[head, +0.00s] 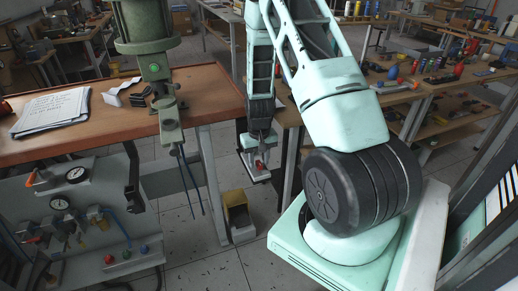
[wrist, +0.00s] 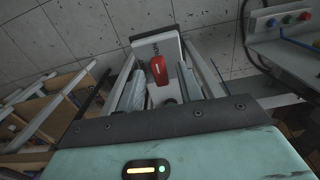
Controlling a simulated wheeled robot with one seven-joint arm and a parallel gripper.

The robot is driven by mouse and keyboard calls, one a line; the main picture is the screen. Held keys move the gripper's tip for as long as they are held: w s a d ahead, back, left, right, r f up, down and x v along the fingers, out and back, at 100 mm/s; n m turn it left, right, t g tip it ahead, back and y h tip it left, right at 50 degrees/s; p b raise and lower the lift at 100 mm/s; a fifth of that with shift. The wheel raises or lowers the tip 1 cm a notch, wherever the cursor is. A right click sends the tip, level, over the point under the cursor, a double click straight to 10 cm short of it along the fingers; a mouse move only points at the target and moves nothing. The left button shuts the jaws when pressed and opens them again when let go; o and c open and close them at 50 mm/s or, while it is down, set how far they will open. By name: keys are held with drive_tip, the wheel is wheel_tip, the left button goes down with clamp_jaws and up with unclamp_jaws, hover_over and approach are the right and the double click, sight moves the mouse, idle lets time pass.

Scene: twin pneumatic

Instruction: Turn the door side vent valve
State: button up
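A small red valve handle (wrist: 158,70) stands on a pale plate with dark lettering (wrist: 153,44) in the wrist view. It also shows as a small red spot (head: 261,164) below my arm in the head view. My gripper (wrist: 158,88) reaches over it, its fingers apart on either side, with gaps between them and the handle. I cannot tell whether anything touches. Other valves with orange-red handles (head: 40,177) sit on the grey panel (head: 80,195) at the left, beside pressure gauges (head: 77,174). Which valve is the door-side one is not marked legibly.
A brown workbench (head: 110,108) with papers (head: 52,110) stands at the left; a green machine column (head: 150,50) rises over it. A cluttered bench (head: 430,85) stands at the back right. A dark frame edges the right.

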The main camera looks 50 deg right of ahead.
sight(259, 163)
wheel_tip(259, 163, up, 17)
idle(0.4)
idle(0.5)
drive_tip(key=a+r+n+y, duration=0.1)
drive_tip(key=a+r+n, duration=0.15)
drive_tip(key=a, duration=0.85)
drive_tip(key=a+r+n, duration=0.1)
drive_tip(key=a+n, duration=0.2)
drive_tip(key=a, duration=0.9)
drive_tip(key=s+a+r+n, duration=0.2)
drive_tip(key=s+a+n, duration=0.6)
drive_tip(key=s+a, duration=0.9)
drive_tip(key=shift+a+r, duration=0.25)
drive_tip(key=shift+r, duration=0.05)
drive_tip(key=shift+n, duration=0.25)
idle(1.8)
